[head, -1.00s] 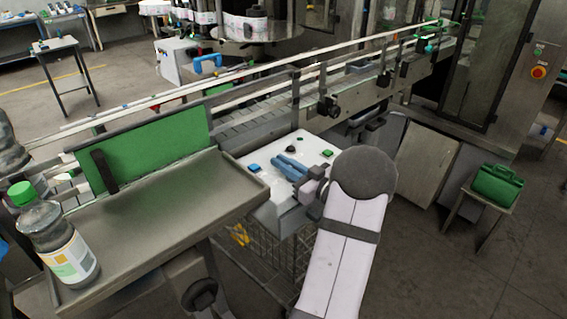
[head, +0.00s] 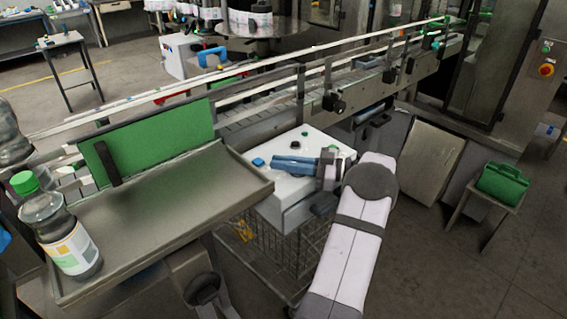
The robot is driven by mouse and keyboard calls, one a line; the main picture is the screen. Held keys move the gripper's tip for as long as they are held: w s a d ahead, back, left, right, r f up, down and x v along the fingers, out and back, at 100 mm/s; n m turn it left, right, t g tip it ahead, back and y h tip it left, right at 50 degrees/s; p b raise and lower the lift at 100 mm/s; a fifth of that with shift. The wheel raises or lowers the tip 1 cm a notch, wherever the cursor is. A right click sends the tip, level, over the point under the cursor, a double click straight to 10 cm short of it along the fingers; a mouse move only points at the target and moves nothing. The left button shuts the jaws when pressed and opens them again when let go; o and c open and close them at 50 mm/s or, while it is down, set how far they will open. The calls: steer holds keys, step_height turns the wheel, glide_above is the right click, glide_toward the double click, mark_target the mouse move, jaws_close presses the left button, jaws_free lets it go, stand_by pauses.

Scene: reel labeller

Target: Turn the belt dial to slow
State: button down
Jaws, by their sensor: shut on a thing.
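The control box (head: 283,190) has a pale top panel and stands at the near side of the conveyor. My gripper (head: 276,166), with blue fingers, reaches in from the right, low over this panel. Its fingers are closed together on the belt dial, which they largely hide. I cannot make out the dial's pointer or its marks. A blue button (head: 258,162) shows just left of the fingertips.
A steel tray (head: 150,225) with a green-capped bottle (head: 70,235) at its left end lies left of the box. The conveyor rail (head: 335,102) runs behind. A green case (head: 502,183) sits on a stool at right. Open floor lies front right.

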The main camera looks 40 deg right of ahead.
stand_by(0.4)
steer(key=c, duration=1.8)
jaws_free()
steer(key=b+v, duration=0.2)
steer(key=v, duration=0.4)
steer(key=shift+s+d, duration=0.2)
steer(key=shift+d, duration=0.05)
steer(key=shift+s+d, duration=0.2)
steer(key=shift+s, duration=0.1)
